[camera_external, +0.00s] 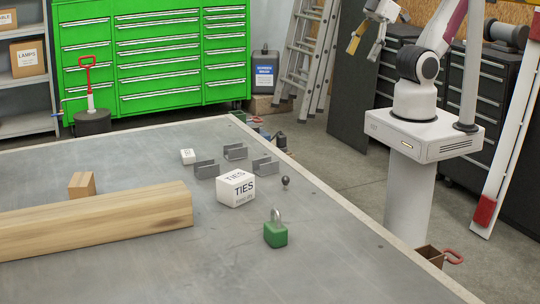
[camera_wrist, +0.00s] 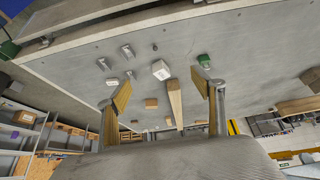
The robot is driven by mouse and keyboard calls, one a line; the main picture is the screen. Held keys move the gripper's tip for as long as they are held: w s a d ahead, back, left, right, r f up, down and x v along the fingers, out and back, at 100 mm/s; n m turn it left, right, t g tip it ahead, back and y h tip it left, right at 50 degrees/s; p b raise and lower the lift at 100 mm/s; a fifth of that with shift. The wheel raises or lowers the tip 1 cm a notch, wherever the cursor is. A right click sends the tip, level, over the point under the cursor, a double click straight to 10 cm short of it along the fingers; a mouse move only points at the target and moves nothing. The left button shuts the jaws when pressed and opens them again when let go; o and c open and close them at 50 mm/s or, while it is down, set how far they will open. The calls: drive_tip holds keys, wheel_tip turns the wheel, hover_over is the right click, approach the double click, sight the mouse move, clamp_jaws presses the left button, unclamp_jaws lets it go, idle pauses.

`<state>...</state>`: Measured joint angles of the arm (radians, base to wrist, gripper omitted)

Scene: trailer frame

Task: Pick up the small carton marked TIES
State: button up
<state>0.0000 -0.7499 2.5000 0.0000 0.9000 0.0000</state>
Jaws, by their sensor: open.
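A small white carton (camera_external: 188,156) stands on the grey table, with faint marking too small to read. A larger white carton (camera_external: 236,187), plainly lettered TIES, stands nearer the camera. In the wrist view the small carton (camera_wrist: 112,82) is left of the larger one (camera_wrist: 161,70). My gripper (camera_external: 365,48) is open and empty, high up beyond the table's right edge, well away from both cartons. Its spread fingers also show in the wrist view (camera_wrist: 163,92).
Several grey metal brackets (camera_external: 235,152) stand between and behind the cartons. A dark knob (camera_external: 285,183) and a green padlock (camera_external: 275,234) are on the right. A long wooden beam (camera_external: 100,222) and a wooden block (camera_external: 82,184) lie left. The table's front right is clear.

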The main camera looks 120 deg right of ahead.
drive_tip(key=shift+o, duration=0.2)
idle(0.5)
drive_tip(key=w+d+f+n+t+h, duration=0.1)
drive_tip(key=w+d, duration=0.2)
drive_tip(key=w, duration=0.5)
drive_tip(key=w+d+f+t+h, duration=0.1)
drive_tip(key=w+d+f, duration=0.15)
drive_tip(key=w, duration=0.55)
drive_tip(key=n+t+y, duration=0.2)
drive_tip(key=n+y, duration=0.1)
drive_tip(key=n, duration=0.1)
hover_over(247, 174)
drive_tip(key=s+d, duration=0.3)
drive_tip(key=d, duration=0.3)
wheel_tip(247, 174, down, 18)
drive_tip(key=a+f+y, duration=0.1)
drive_tip(key=f, duration=0.2)
drive_tip(key=a+f+t+y, duration=0.1)
drive_tip(key=f, duration=0.3)
drive_tip(key=f+y, duration=0.1)
drive_tip(key=f, duration=0.2)
drive_tip(key=shift+w+a+f+t, duration=0.25)
drive_tip(key=shift+a+f+t, duration=0.05)
drive_tip(key=shift+a, duration=0.1)
drive_tip(key=shift+s+a+f+t+y, duration=0.15)
drive_tip(key=shift+f+t+y, duration=0.2)
drive_tip(key=shift+f, duration=0.05)
drive_tip(key=shift+s+a+f+t+y, duration=0.1)
drive_tip(key=shift+f+t+y, duration=0.25)
drive_tip(key=shift+f, duration=0.05)
